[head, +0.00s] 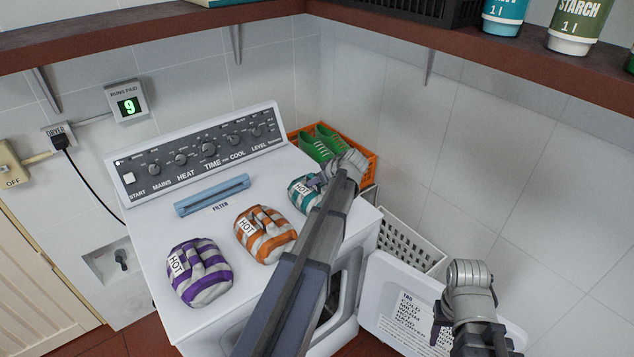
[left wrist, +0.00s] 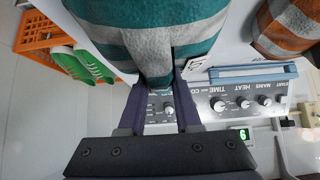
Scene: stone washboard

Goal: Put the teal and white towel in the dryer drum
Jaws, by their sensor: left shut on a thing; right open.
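The teal and white striped towel (head: 299,197) is a rolled bundle with a HOT tag at the right of the dryer's top. My left gripper (head: 318,181) is shut on it; my arm covers part of it. In the left wrist view, the towel (left wrist: 150,45) sits between the fingertips (left wrist: 158,78). I cannot tell whether it is clear of the top. The dryer (head: 214,216) has its door (head: 385,290) open at the right; the drum opening (head: 335,290) is partly hidden behind my left arm. My right gripper (head: 466,335) is open and empty in front of the door.
An orange striped towel (head: 266,234) and a purple striped towel (head: 200,272) lie to the left on the dryer top. A blue filter handle (head: 212,195) is behind them. An orange crate (head: 360,160) with green shoes and a white basket (head: 408,245) stand at the right.

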